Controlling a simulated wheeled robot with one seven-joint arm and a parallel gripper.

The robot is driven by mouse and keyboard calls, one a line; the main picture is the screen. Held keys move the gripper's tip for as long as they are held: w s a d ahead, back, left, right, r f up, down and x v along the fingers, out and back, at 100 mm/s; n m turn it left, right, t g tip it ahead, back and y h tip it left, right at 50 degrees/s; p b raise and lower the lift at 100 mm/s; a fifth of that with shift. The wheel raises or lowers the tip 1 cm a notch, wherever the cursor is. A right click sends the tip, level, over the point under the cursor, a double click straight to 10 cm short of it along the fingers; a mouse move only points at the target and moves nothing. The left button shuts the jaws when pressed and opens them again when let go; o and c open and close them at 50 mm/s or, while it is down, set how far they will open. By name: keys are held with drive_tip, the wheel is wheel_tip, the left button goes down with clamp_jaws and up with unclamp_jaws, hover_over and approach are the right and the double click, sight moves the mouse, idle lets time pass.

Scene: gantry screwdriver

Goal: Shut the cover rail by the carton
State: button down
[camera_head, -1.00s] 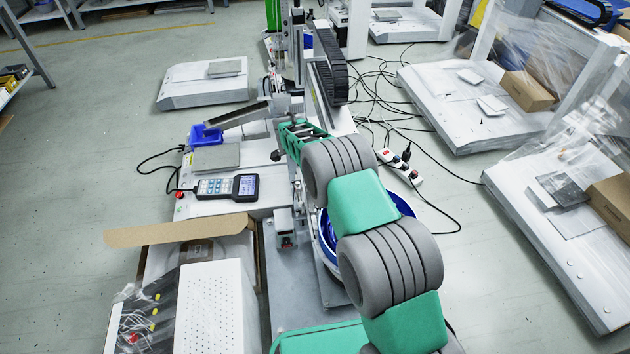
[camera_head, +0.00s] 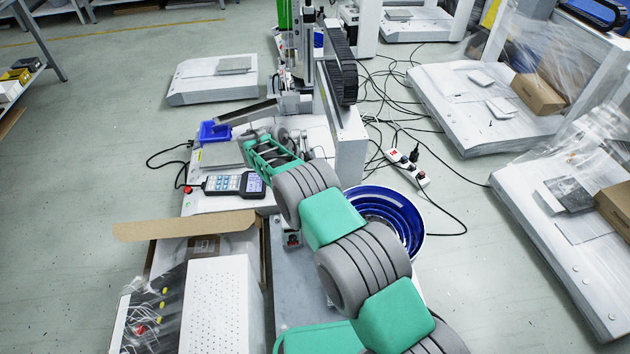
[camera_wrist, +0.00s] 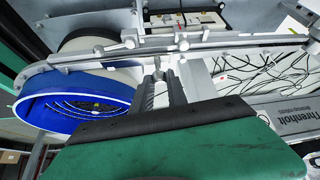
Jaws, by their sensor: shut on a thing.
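The carton (camera_head: 183,228) lies open at the lower left in the head view, with a brown flap raised. My gripper, with its green frame, reaches over the white machine base in the head view; its fingertips are hidden there. In the wrist view my gripper (camera_wrist: 163,78) is shut at a metal rail (camera_wrist: 215,44), which I take to be the cover rail. The rail runs across the upper picture and carries small round knobs. The exact contact is small and partly hidden by the fingers. I cannot make out this rail clearly in the head view.
A handheld pendant (camera_head: 234,184) and a blue bin (camera_head: 213,132) are left of my gripper. A power strip (camera_head: 408,168) and loose cables lie on the right floor.

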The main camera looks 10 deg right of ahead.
drive_tip(key=c, duration=1.3)
unclamp_jaws()
drive_tip(key=shift+s, duration=0.1)
drive_tip(key=p+v, duration=0.3)
drive_tip(key=v, duration=0.4)
drive_tip(key=shift+a+r, duration=0.2)
drive_tip(key=shift+r, duration=0.15)
